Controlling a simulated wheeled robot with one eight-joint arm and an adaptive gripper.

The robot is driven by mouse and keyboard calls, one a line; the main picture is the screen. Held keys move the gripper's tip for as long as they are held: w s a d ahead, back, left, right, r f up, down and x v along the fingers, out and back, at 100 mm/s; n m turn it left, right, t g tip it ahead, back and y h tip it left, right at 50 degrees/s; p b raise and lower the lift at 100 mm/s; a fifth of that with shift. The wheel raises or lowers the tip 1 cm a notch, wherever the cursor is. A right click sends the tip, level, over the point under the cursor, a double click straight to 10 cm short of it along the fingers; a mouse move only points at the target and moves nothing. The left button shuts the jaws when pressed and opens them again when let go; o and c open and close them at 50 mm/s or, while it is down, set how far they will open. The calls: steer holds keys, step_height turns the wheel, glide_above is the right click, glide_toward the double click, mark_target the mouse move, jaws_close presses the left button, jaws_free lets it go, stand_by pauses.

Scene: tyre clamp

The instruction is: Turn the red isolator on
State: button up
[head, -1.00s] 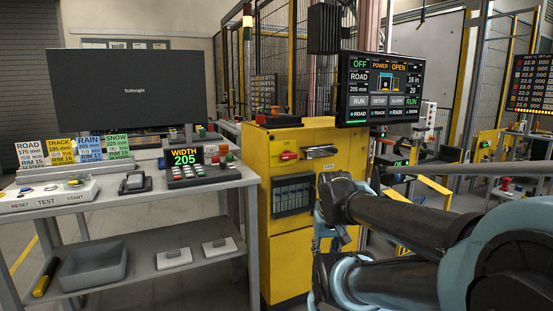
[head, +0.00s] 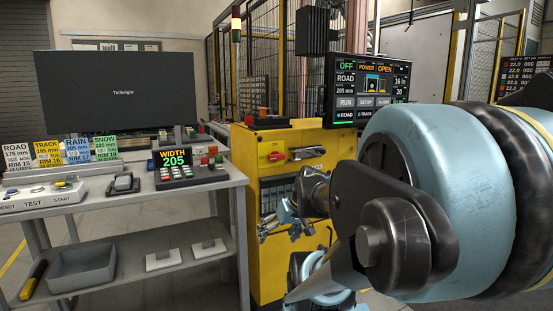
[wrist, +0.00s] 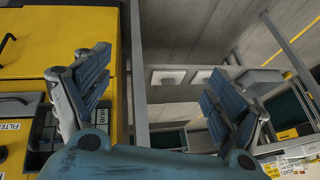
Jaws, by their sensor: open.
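The red isolator (head: 277,156) is a red knob on the upper front of the yellow cabinet (head: 338,141), left of a silver-grey handle (head: 306,152). The monitor (head: 369,85) above the cabinet reads OFF beside POWER. My gripper (head: 274,221) is in front of the cabinet's lower front, below the isolator and apart from it. In the wrist view my gripper (wrist: 156,100) is open with nothing between its fingers. The isolator cannot be made out in the wrist view; the yellow cabinet (wrist: 85,35) fills its left side.
A grey workbench (head: 215,184) with a WIDTH 205 keypad (head: 189,173) stands left of the cabinet. Its lower shelf holds a grey bin (head: 82,268) and two white pads. A dark screen (head: 115,92) stands at the back left. My arm covers much of the right side.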

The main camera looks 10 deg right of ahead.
steer(key=w+a+r+n+t+y, duration=0.1)
steer(key=w+r+t+y, duration=0.1)
steer(key=w+r, duration=0.3)
steer(key=t, duration=1.1)
glide_toward(278, 156)
steer(key=x, duration=1.1)
steer(key=shift+w, duration=0.1)
steer(key=c, duration=1.1)
